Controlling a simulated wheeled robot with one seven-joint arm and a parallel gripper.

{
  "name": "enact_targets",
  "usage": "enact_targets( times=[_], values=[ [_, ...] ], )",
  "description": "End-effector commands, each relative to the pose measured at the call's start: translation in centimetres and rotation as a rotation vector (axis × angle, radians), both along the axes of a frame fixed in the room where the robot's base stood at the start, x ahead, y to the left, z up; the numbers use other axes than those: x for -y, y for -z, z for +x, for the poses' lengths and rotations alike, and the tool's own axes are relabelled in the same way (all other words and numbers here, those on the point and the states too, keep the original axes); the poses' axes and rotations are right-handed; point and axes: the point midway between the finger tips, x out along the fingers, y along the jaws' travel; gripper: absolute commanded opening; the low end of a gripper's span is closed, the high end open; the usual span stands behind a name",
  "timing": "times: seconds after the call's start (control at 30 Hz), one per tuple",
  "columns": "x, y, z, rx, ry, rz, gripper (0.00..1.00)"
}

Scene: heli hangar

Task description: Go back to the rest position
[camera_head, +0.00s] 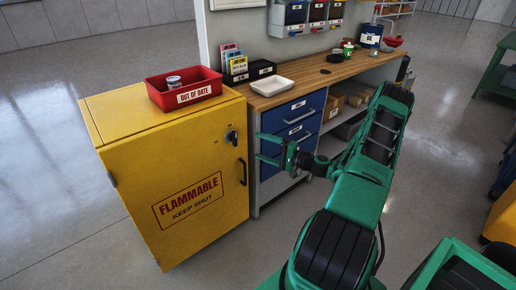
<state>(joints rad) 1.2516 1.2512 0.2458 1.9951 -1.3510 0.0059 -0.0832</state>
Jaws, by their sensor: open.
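My gripper (262,149) is green and open, with nothing between its fingers. It points left, in front of the blue drawers (297,122) and just right of the yellow flammable cabinet (190,190) in the picture. Whether its fingertips touch anything cannot be told, but a gap seems to show. My green and black arm rises from the bottom of the picture and bends at the upper right before coming back to the gripper.
A red "OUT OF DATE" bin (184,97) holding a can (174,83) stands on the cabinet. A wooden workbench (325,73) carries a white tray (272,86), booklets and cans. A green table (497,75) stands far right. The grey floor at left is clear.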

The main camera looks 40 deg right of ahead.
Motion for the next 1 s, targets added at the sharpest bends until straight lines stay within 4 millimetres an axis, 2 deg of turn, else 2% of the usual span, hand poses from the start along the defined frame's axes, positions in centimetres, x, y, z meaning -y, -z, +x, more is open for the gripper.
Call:
enact_targets(
  times=[0.47, 0.57, 0.73, 1.0],
  values=[
    [-0.3, -0.1, 0.1, -0.005, -0.009, -0.009, 0.80],
    [-1.4, -0.3, 0.2, -0.031, -0.050, -0.044, 0.80],
    [-5.1, -0.8, -0.1, -0.129, -0.197, -0.175, 0.80],
    [-10.1, -1.7, -2.9, -0.327, -0.426, -0.413, 0.80]
  ],
)
